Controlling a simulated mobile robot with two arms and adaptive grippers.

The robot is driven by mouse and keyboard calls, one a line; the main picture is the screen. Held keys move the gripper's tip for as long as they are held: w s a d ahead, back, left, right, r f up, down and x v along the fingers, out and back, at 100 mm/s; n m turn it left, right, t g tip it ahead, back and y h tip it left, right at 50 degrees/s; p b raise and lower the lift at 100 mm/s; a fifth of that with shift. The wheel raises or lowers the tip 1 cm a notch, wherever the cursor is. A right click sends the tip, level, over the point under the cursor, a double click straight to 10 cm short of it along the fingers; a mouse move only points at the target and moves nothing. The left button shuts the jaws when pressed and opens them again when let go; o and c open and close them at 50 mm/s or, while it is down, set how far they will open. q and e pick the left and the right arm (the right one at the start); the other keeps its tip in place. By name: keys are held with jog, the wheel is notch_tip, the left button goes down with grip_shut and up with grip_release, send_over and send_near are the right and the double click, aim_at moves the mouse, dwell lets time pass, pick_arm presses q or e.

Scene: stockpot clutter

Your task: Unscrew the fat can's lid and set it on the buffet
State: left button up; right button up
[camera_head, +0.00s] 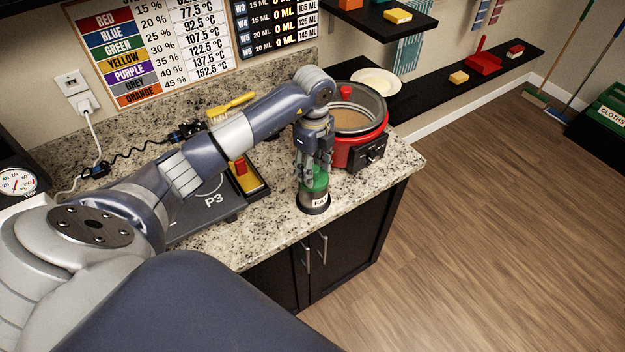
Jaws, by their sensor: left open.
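The fat can (314,202) is a dark and silvery can with a partly hidden label, standing upright on the granite counter, the buffet (262,243). Its green lid (319,180) is on top of the can. My left gripper (314,182) points straight down over the can, with its open fingers around the green lid. The fingers hide part of the lid, and I cannot tell whether they touch it. My right gripper is not in view.
A red stockpot (371,146) with brownish contents stands close behind the can, to the right. The counter's front edge is close to the can. Bare granite (402,158) shows right of the pot.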

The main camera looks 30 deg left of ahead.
pick_arm(q)
jog(key=shift+m, duration=0.6)
jog(key=m+b, duration=0.1)
jog(key=m, duration=0.1)
jog(key=shift+f+m+b, duration=0.1)
jog(key=shift+m+b, duration=0.2)
jog(key=shift+m, duration=0.9)
grip_shut()
jog(key=n+p, duration=0.1)
jog(key=n, duration=0.1)
jog(key=shift+r+n, duration=0.2)
jog(key=shift+n, duration=0.2)
jog(key=shift+f+n, duration=0.1)
jog(key=shift+n, duration=0.8)
jog(key=n+p, duration=0.1)
jog(key=n, duration=0.1)
jog(key=shift+n+p, duration=0.3)
jog(key=shift+p, duration=0.05)
jog(key=shift+n, duration=1)
